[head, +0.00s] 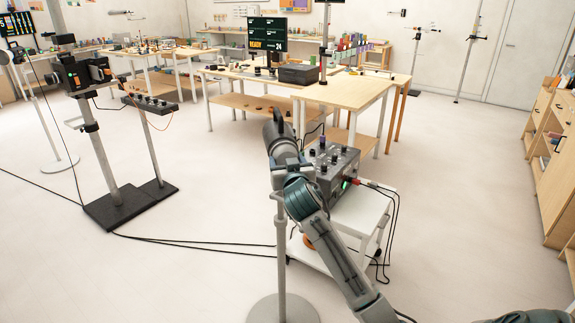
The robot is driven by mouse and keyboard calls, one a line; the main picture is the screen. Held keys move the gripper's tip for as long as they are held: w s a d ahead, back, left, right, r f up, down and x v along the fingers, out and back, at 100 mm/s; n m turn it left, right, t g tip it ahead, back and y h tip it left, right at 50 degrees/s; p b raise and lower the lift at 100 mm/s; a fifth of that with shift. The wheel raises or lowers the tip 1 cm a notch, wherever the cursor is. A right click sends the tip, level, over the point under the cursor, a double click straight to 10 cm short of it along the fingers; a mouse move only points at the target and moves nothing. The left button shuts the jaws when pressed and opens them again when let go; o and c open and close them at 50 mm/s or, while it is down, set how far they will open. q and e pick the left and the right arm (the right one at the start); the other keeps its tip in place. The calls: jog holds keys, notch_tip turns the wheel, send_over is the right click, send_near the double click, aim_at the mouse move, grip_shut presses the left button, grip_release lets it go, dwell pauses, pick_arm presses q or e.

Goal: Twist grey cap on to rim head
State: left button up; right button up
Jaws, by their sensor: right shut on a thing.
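A grey cylindrical head (275,138) with a dark ring at its far end sits on top of a grey floor stand (281,245). My right arm comes in from the bottom right, and my right gripper (288,163) is at the near end of this head. It is shut on a grey piece there, apparently the grey cap. My own wrist and fingers hide most of the cap, so I cannot tell where cap and head meet or whether the cap sits straight. My left gripper is not in view.
Just right of the stand, a control box (335,165) with knobs stands on a white cart (358,212), with cables hanging down. A wooden table (350,92) is behind. A camera stand (100,150) is at left. Black cables cross the otherwise open floor.

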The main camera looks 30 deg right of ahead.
jog(key=o, duration=1.2)
jog(key=shift+w+f, duration=0.1)
jog(key=shift+w, duration=0.1)
jog(key=shift+c, duration=0.2)
jog(key=shift+s, duration=0.15)
pick_arm(q)
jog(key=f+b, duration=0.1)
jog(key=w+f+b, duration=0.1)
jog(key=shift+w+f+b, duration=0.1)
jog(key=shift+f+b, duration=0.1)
jog(key=shift+b, duration=0.2)
pick_arm(e)
jog(key=v, duration=1)
jog(key=shift+s, duration=0.3)
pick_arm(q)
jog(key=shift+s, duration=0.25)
pick_arm(e)
jog(key=shift+a, duration=0.1)
